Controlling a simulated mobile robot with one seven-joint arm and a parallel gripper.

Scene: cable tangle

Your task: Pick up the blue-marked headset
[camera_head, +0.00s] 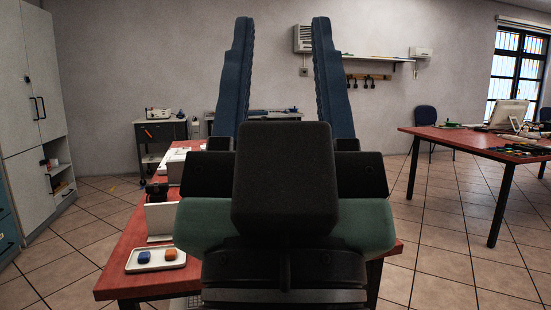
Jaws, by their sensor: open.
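My gripper (284,30) fills the middle of the head view. I cannot make out a blue-marked headset. My gripper and its dark wrist hide much of the near red table (120,278), where a headset could be out of sight.
A white tray (137,268) with a blue piece (144,257) and an orange piece (170,254) lies at the near table's left. Another red table (470,143) stands at right with several items. A white cabinet (30,90) is at left. Tiled floor between is clear.

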